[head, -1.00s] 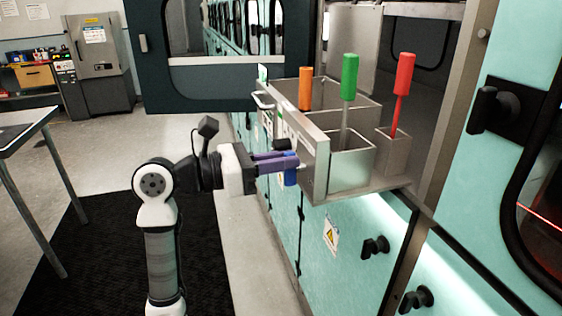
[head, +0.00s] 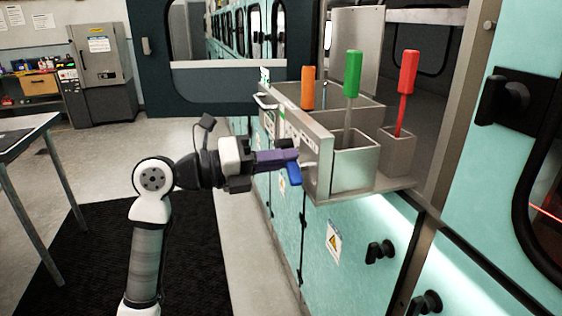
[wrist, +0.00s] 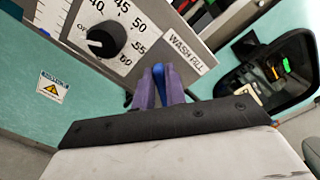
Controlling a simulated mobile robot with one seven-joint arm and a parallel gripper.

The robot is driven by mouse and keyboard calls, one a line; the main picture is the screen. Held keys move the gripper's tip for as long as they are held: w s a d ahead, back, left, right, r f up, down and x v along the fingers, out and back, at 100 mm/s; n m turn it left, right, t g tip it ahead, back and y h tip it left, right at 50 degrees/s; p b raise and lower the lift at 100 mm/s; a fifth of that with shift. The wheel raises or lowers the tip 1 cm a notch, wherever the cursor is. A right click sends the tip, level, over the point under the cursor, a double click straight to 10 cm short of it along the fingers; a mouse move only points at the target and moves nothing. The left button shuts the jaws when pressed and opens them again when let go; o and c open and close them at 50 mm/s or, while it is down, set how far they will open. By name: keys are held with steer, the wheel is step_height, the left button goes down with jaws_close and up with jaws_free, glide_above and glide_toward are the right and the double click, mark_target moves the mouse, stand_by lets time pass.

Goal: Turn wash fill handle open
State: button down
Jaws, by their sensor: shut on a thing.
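The wash fill handle (head: 294,174) is blue and sits on the front of the metal tank unit, tilted in the head view. In the wrist view the blue handle (wrist: 159,74) shows between my purple fingers, just below the "WASH FILL" label (wrist: 187,53). My gripper (head: 290,158) is shut on the handle, and it also shows in the wrist view (wrist: 160,75). The fingers hide part of the handle and its mount.
A black dial (wrist: 106,40) with a numbered scale is beside the handle. Orange (head: 308,88), green (head: 352,75) and red (head: 407,72) handles stand upright in the metal tanks above.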

steer(key=n, duration=0.4)
steer(key=shift+w+a+f+b, duration=0.1)
steer(key=shift+w+f+b, duration=0.1)
steer(key=shift+f+b, duration=0.15)
steer(key=shift+f+n, duration=0.2)
steer(key=shift+n, duration=1.1)
steer(key=c, duration=1.4)
jaws_free()
steer(key=shift+c, duration=0.2)
steer(key=shift+a, duration=0.1)
steer(key=b+v, duration=0.3)
steer(key=v, duration=1)
steer(key=shift+a, duration=0.25)
steer(key=shift+s, duration=0.15)
